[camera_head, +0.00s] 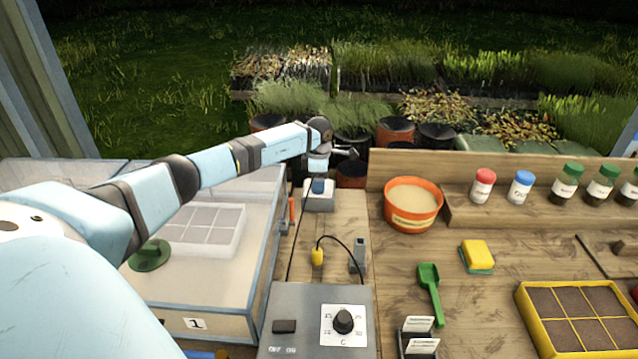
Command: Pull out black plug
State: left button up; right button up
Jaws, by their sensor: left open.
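I cannot make out a black plug for certain. A white socket box (319,203) with a blue piece (318,186) on top stands at the back of the bench, and a black cable runs from it toward the grey control box (290,304) in front. My left arm reaches in from the left, and my left gripper (346,152) is above and behind the socket box, apart from it. The gripper is open and small in the picture, with nothing seen between its fingers. My right gripper is not in view.
A yellow probe (317,257) on a black cable lies near a grey upright piece (360,256). A clear-lidded case (210,294) fills the left. An orange bucket (412,205), green scoop (430,290), yellow sponge (478,254) and yellow seed tray (524,318) stand on the right.

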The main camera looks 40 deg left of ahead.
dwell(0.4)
pick_arm(q)
jog(key=c, duration=1.2)
jog(key=shift+r+p, duration=1.7)
jog(key=shift+r, duration=1.35)
